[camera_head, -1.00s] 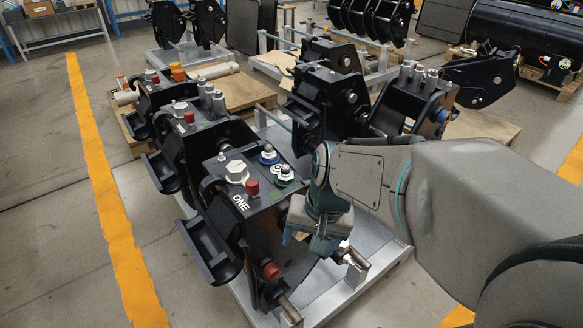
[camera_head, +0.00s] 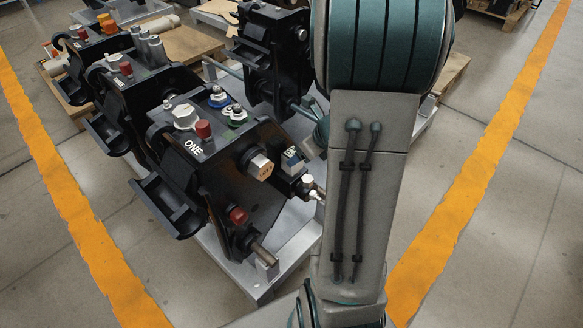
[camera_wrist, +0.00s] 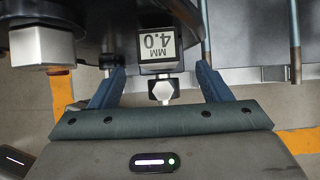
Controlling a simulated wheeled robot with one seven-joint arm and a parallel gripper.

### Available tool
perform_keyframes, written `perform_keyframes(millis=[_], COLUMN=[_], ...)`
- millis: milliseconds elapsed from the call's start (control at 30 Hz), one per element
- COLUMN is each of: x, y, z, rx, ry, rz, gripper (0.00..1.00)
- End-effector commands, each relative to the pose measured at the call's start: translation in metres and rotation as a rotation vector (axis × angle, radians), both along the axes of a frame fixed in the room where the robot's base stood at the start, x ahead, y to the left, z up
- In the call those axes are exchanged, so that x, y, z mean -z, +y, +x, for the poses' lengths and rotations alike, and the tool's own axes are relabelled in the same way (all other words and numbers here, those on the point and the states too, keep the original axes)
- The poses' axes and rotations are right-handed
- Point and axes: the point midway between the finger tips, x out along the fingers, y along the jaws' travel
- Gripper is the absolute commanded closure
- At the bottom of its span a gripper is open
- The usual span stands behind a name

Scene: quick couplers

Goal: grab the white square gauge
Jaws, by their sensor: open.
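The white square gauge (camera_wrist: 158,47), marked "4.0 MM", shows in the wrist view on the dark side of a coupler, just ahead of my gripper (camera_wrist: 161,70). My gripper is open, with one blue finger to the left of the gauge and one to the right. The fingertips are apart from it and a little short of it. A bright hex-headed fitting (camera_wrist: 162,90) lies between the fingers, below the gauge. In the head view the small gauge (camera_head: 291,156) is on the right side of the coupler marked ONE (camera_head: 225,155). My arm hides most of the gripper there.
A square metal block (camera_wrist: 40,45) protrudes left of my fingers. More black couplers (camera_head: 130,85) stand on the rack behind.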

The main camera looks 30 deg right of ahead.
Motion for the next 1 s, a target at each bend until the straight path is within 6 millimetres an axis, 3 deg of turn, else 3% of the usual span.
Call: perform_keyframes(millis=[33,367,667,933,967,1000], x=[0.012,0.028,0.063,0.064,0.064,0.064], y=[0.002,0.006,0.015,0.016,0.016,0.016], z=[0.005,0.017,0.038,0.041,0.041,0.041], rx=[-0.001,-0.003,-0.004,-0.004,-0.004,-0.004], ry=[0.001,-0.001,0.000,-0.001,-0.001,-0.001], rz=[0.000,0.000,0.000,-0.001,-0.001,-0.001], gripper=[0.29,0.29,0.29,0.29,0.32,0.43])
